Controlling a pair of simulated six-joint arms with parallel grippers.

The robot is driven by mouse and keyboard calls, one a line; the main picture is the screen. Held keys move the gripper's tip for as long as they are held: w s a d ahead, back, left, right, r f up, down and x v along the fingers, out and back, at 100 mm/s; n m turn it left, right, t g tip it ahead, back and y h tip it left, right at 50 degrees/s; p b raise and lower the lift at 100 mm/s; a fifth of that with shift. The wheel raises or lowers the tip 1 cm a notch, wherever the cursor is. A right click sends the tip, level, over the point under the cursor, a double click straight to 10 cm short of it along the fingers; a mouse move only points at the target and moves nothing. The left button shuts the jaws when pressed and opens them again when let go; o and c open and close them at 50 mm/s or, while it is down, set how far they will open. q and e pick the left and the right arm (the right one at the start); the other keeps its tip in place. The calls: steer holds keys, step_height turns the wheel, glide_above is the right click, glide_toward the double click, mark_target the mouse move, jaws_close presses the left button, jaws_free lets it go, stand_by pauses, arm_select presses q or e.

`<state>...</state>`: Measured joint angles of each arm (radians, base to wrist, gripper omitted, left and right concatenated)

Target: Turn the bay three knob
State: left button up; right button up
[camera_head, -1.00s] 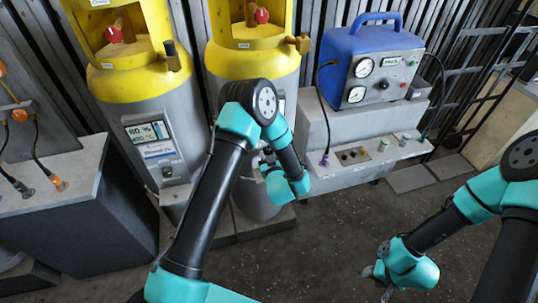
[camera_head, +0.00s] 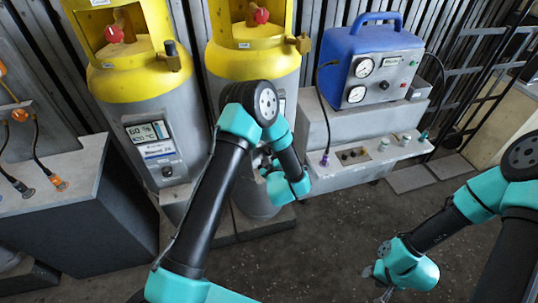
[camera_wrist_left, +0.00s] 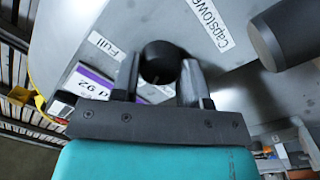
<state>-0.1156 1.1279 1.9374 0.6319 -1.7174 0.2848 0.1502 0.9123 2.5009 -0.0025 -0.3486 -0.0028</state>
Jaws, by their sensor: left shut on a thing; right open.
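A round black knob (camera_wrist_left: 160,62) shows in the left wrist view, on the grey face of a tank. My left gripper (camera_wrist_left: 160,82) is shut on this knob, with one finger on each side. In the head view my left gripper (camera_head: 268,165) reaches the front of the right yellow-topped tank (camera_head: 238,65); its fingers and the knob are mostly hidden by my arm. My right gripper (camera_head: 374,280) is open and empty, low over the floor at the right.
A second yellow-topped tank (camera_head: 125,80) with a display panel (camera_head: 150,135) and a black knob stands to the left. A blue gauge box (camera_head: 370,65) sits on a grey bench (camera_head: 360,130) with hoses. The dark floor (camera_head: 330,230) in the middle is clear.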

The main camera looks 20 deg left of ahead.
arm_select(q)
steer(key=n, duration=0.7)
steer(key=shift+f, duration=0.1)
steer(key=shift+n, duration=0.3)
steer(key=shift+y, duration=0.3)
steer(key=o, duration=0.9)
steer(key=shift+s, duration=0.1)
steer(key=v, duration=1.7)
steer(key=shift+s+d, duration=0.1)
